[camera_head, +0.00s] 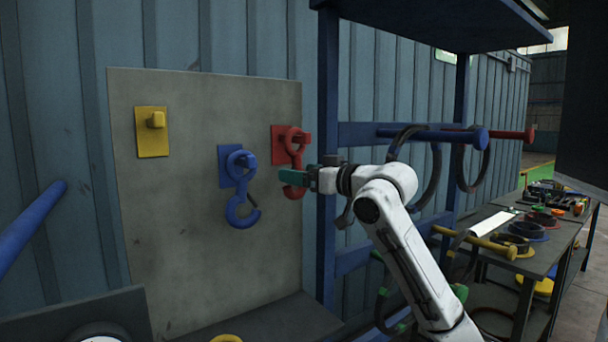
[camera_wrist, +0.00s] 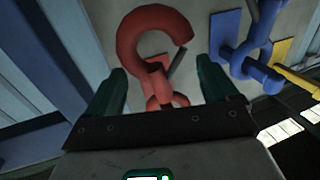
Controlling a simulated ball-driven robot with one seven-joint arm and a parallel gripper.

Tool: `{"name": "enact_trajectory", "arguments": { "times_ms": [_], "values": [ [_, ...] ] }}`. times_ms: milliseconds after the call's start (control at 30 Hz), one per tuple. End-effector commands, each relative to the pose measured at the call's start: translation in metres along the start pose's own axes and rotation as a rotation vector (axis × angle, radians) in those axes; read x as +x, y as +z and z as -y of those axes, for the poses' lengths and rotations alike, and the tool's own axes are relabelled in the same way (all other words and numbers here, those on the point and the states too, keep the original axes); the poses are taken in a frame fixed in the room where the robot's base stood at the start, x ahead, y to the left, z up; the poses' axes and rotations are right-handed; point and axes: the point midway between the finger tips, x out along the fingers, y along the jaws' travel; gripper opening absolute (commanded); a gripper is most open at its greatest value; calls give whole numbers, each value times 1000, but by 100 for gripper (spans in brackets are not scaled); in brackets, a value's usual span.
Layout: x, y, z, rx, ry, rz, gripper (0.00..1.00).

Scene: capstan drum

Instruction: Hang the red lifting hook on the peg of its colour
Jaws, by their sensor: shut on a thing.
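The red lifting hook (camera_head: 295,160) is upright against the grey board, with its ring at the red peg (camera_head: 306,138) and its red backplate (camera_head: 277,143). The peg's end shows at the ring, but I cannot tell how far the ring is over it. My gripper (camera_head: 290,178) is shut on the hook at its lower part, reaching in from the right; its green fingers cover part of it. In the wrist view the hook's open curve (camera_wrist: 130,38) shows beyond the fingers, and its ring lies partly hidden behind the gripper body.
A blue hook (camera_head: 242,205) hangs on the blue peg just left of my gripper. The yellow peg (camera_head: 155,120) is bare at upper left. A blue rack post (camera_head: 327,150) stands close right of the board. A workbench (camera_head: 545,258) with several rings is at right.

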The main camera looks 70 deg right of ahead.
Motion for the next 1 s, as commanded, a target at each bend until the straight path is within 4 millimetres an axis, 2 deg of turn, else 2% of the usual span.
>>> {"name": "enact_trajectory", "arguments": {
  "times_ms": [33, 67, 200, 433, 567, 1000],
  "values": [
    [-1, -2, 0, -2, 0, -4, 28],
    [-1, -2, 0, -2, 0, -4, 88],
    [0, -1, 0, -1, 0, -3, 100],
    [-1, 1, 0, 1, 0, 2, 100],
    [-10, 2, -1, 2, 1, 0, 100],
    [-89, 0, 0, -2, 2, -4, 100]
  ]
}}
